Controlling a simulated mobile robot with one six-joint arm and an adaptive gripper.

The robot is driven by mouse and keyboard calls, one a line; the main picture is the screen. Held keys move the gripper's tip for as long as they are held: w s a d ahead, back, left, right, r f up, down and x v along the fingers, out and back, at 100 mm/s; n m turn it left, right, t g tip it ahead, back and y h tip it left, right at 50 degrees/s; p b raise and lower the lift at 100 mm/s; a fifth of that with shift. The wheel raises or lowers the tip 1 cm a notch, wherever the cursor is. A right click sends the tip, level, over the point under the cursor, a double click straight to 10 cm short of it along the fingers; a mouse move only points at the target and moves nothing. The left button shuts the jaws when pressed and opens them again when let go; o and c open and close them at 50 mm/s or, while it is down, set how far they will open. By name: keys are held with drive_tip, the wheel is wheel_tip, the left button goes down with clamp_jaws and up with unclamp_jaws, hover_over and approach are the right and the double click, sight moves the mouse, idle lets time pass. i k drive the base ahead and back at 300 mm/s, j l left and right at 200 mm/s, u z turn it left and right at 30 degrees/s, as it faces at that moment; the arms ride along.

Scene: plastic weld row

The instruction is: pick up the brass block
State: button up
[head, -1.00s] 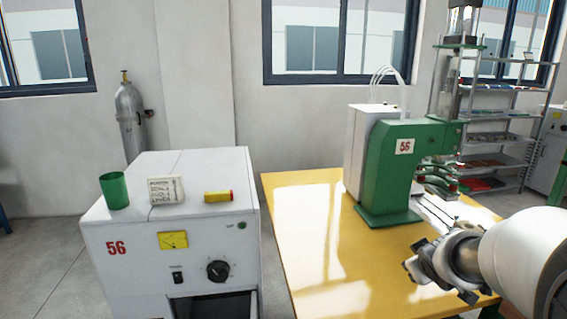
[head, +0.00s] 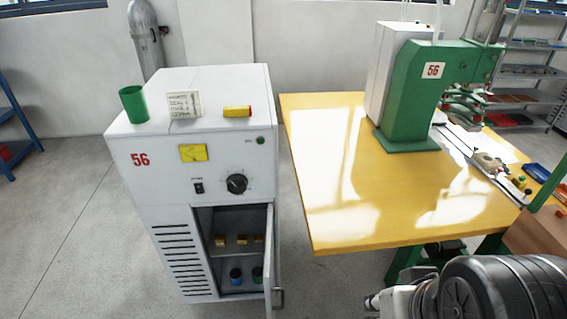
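Several small brass-coloured blocks stand on the upper shelf inside the open white cabinet: a left one (head: 220,241), a middle one (head: 242,239) and a right one (head: 258,239) close to the door. They are too small to tell whether all are brass. My gripper (head: 373,303) shows only in part at the bottom edge, right of the cabinet door and well apart from the blocks. Its fingers are too hidden to tell whether it is open or shut.
The cabinet door (head: 270,262) stands open on the right of the opening. A blue cup (head: 236,276) and a green cup (head: 257,274) stand below the blocks. A green cup (head: 134,104), a card (head: 184,104) and a yellow-red item (head: 237,112) are on top. A yellow table (head: 330,228) is at right.

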sight(221, 239)
drive_tip(key=i+l+u, duration=0.1)
drive_tip(key=l+u, duration=0.2)
drive_tip(key=u, duration=0.15)
drive_tip(key=l+u, duration=0.4)
drive_tip(key=i+l+u, duration=0.1)
drive_tip(key=l+u, duration=0.35)
drive_tip(key=i+j+z, duration=0.15)
drive_tip(key=j, duration=0.25)
drive_tip(key=j+z, duration=0.2)
drive_tip(key=j, duration=0.2)
drive_tip(key=i+j+z, duration=0.15)
drive_tip(key=j, duration=0.25)
